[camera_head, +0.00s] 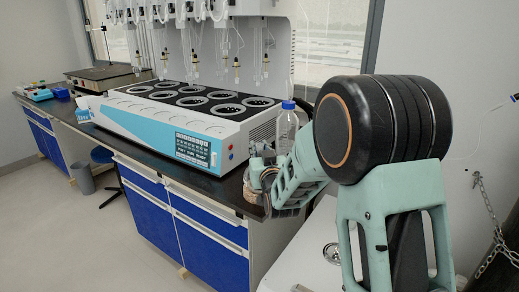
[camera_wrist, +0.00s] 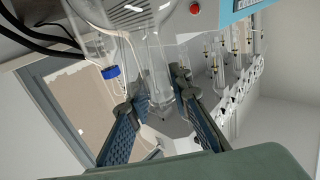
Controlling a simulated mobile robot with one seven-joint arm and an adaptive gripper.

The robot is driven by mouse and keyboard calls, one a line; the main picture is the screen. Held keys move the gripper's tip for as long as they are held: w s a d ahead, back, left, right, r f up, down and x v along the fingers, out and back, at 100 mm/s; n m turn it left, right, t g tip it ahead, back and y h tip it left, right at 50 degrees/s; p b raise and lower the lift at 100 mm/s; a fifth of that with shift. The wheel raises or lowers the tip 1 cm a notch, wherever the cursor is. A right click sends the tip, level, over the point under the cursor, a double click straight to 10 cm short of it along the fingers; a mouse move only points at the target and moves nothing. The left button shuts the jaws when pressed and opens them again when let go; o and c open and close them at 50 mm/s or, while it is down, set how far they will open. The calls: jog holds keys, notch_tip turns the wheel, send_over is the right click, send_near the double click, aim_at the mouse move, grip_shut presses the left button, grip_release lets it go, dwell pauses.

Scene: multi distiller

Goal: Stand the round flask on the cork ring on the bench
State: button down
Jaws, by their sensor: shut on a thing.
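My gripper (camera_head: 263,163) is low over the front edge of the bench in the head view, just right of the distiller. In the wrist view, my gripper (camera_wrist: 164,100) has its two fingers on either side of the clear glass neck of the round flask (camera_wrist: 160,75), and is shut on it. The flask's body runs toward the top edge of that view. A brownish cork ring (camera_head: 251,194) shows at the bench edge below my gripper in the head view, partly hidden by my arm. I cannot tell whether the flask touches the ring.
The white and blue distiller (camera_head: 203,150) stands close on the left, with glassware hanging above it. A blue-capped bottle (camera_head: 287,127) stands just behind my gripper; it also shows in the wrist view (camera_wrist: 110,72). The bench's front edge (camera_head: 190,176) is close.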

jog(key=shift+f+b, duration=0.15)
jog(key=shift+b, duration=0.3)
dwell(0.3)
jog(key=c, duration=1.7)
grip_release()
jog(key=shift+o, duration=0.2)
jog(key=shift+f, duration=0.1)
jog(key=shift+s, duration=0.1)
jog(key=s+d, duration=0.2)
jog(key=s, duration=0.9)
jog(key=shift+s+r, duration=0.2)
jog(key=shift+s, duration=0.1)
